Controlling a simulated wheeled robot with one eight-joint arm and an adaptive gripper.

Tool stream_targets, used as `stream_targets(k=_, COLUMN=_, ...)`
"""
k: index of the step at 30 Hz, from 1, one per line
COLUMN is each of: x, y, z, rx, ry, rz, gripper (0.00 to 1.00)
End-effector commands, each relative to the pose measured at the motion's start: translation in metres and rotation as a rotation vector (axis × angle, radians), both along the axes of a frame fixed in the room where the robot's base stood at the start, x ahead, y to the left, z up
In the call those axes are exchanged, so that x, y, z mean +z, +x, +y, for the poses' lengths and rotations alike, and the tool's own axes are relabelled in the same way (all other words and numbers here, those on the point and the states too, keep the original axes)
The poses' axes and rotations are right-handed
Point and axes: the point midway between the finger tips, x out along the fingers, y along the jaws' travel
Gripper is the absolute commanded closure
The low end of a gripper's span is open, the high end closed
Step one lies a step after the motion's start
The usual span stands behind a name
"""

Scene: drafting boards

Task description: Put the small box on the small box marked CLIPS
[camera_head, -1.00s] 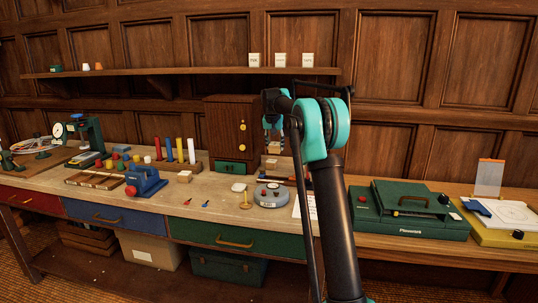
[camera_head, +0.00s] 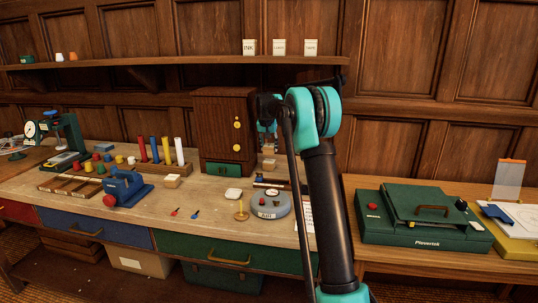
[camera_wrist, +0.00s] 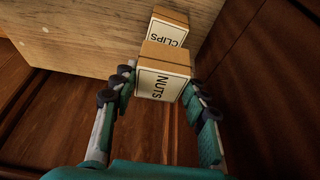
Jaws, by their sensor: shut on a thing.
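A small box marked NUTS (camera_wrist: 163,78), pale with a brown lid, sits between the two fingers of my gripper (camera_wrist: 158,92) in the wrist view. The fingers are shut on its sides. The small box marked CLIPS (camera_wrist: 167,28) is just beyond it, on light wood, partly covered by the NUTS box. I cannot tell from this view whether the two boxes touch. In the head view my gripper (camera_head: 268,140) is in front of the wall, right of the brown cabinet, and largely hidden by my arm.
The brown cabinet (camera_head: 224,125) stands close left of my gripper. A round grey weight (camera_head: 270,205) and a brass spindle (camera_head: 241,213) are on the bench in front. A green case (camera_head: 424,215) is to the right. A shelf (camera_head: 150,62) with three labelled boxes runs above.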

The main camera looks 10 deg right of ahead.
Motion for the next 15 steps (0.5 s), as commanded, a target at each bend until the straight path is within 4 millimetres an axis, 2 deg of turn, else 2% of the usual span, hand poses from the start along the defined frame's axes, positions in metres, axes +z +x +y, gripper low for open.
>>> stream_targets(k=9, x=-0.035, y=0.000, z=0.000, rx=0.000, ry=0.000, rz=0.000, gripper=0.86)
stream_targets(k=15, x=-0.037, y=0.000, z=0.000, rx=0.000, ry=0.000, rz=0.000, gripper=0.86)
